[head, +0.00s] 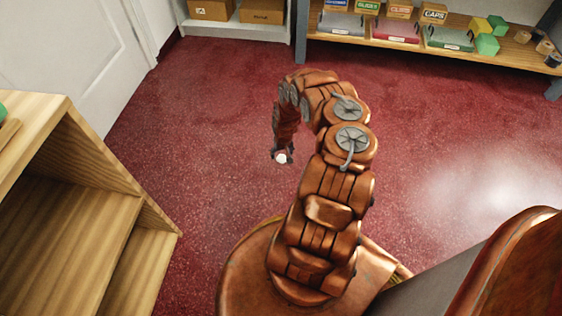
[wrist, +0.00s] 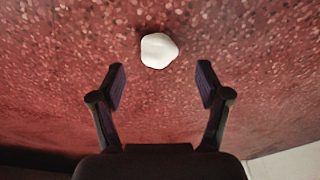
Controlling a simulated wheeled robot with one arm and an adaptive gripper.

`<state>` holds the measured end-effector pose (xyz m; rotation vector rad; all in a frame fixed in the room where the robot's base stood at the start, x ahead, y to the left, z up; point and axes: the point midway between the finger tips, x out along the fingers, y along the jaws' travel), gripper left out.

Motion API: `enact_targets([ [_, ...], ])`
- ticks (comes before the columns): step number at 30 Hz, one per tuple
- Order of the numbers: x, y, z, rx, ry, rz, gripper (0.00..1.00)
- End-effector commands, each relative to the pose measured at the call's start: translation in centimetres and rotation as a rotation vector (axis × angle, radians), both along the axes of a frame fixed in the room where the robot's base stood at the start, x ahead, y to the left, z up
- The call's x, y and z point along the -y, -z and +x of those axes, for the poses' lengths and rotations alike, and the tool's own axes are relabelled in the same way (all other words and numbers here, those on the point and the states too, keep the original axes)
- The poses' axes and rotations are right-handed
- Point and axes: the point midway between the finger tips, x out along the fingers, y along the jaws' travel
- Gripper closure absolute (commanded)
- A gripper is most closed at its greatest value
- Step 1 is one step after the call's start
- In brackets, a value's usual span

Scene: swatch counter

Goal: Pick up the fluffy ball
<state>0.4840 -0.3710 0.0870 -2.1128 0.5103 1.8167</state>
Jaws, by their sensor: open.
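A small white, roundish thing, seemingly the fluffy ball (wrist: 159,50), lies on the red speckled floor in the wrist view. Its outline is slightly lumpy; fluff cannot be made out. It sits just beyond my gripper (wrist: 161,78), roughly centred between the two fingers. The fingers are spread apart and empty, with no contact visible. In the head view the white ball (head: 282,159) shows as a small spot at the end of my arm, partly covered by my gripper (head: 281,153), which points down.
A wooden shelf unit (head: 150,215) stands at the left. At the back are a low shelf with cardboard boxes (head: 262,11) and a wooden shelf (head: 480,56) with labelled boxes, binders and green and yellow blocks. The red floor (head: 200,100) around my gripper is clear.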

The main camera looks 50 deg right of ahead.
Motion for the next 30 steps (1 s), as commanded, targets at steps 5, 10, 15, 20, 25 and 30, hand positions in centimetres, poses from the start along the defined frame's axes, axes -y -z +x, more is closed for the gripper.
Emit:
enact_targets([
  [5,0.1,1.4,0.1,-0.001,0.0,0.0,0.24],
  [10,0.2,3.5,0.4,-0.002,0.0,0.001,0.24],
  [15,0.4,5.0,0.8,0.001,0.001,-0.001,0.24],
  [20,0.5,5.4,0.9,0.0,0.0,-0.002,0.24],
  [25,0.5,5.4,0.8,0.0,0.001,-0.002,0.24],
  [30,0.5,5.4,0.8,-0.001,0.0,-0.002,0.38],
])
